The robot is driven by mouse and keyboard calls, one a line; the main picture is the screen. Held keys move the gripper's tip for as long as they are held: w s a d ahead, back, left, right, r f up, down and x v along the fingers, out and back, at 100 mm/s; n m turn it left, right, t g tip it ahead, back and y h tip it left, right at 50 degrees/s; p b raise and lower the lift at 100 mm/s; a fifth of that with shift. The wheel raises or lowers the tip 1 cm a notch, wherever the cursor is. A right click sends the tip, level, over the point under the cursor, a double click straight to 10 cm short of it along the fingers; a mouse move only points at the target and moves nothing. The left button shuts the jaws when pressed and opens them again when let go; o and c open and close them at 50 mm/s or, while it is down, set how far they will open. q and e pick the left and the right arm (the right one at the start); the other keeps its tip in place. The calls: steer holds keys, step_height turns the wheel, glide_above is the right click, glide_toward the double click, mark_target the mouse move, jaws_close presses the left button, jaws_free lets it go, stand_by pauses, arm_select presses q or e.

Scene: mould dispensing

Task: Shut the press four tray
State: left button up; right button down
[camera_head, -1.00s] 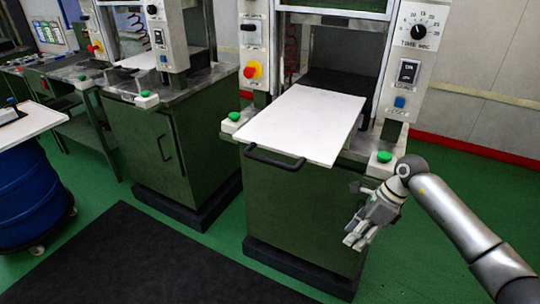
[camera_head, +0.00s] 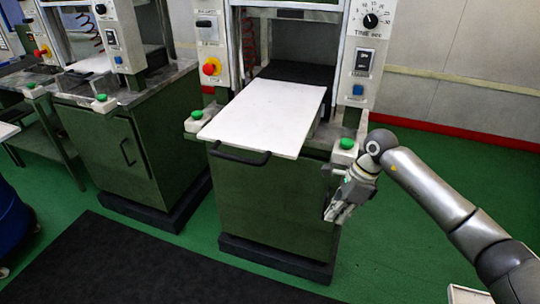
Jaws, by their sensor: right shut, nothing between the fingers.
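The press tray (camera_head: 262,112) is a flat white plate that sticks out from the front of the green press (camera_head: 270,205). A black handle (camera_head: 240,157) runs along its front edge. My right gripper (camera_head: 336,215) is shut and empty. It points downward in front of the right front corner of the press cabinet, below the right green button and to the right of the tray handle. It appears apart from the tray. My left gripper is not in view.
Green buttons (camera_head: 346,143) flank the tray, and a red-yellow stop knob (camera_head: 211,67) sits on the left post. A second green press (camera_head: 125,140) stands to the left. A blue drum (camera_head: 14,222) shows at the left edge. A dark mat (camera_head: 140,262) lies on the open floor in front.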

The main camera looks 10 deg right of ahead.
steer(key=s+a+r+m+t+y+p, duration=0.1)
steer(key=s+a+r+m+y+p, duration=0.15)
steer(key=a+y, duration=0.3)
steer(key=s+a+r+m+t+y+p, duration=0.1)
steer(key=s+a+r+m+y+p, duration=0.1)
steer(key=s+a+r+m+y, duration=0.3)
step_height(320, 180, up, 4)
steer(key=a+m+t+y+p, duration=0.1)
steer(key=m+t+y+p, duration=0.1)
steer(key=m+t, duration=0.25)
steer(key=m+t+h+p, duration=0.25)
steer(key=m+t, duration=0.25)
steer(key=m, duration=0.6)
glide_toward(266, 162)
steer(key=p+x, duration=0.3)
steer(key=x, duration=0.1)
steer(key=shift+w+a+p, duration=0.1)
steer(key=shift+a+p, duration=0.05)
steer(key=shift+p, duration=0.15)
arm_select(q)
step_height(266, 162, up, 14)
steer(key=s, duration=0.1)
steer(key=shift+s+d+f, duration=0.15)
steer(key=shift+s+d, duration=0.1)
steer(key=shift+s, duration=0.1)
arm_select(e)
steer(key=shift+w+d+f, duration=0.15)
steer(key=shift+w+d, duration=0.35)
steer(key=shift+w, duration=0.25)
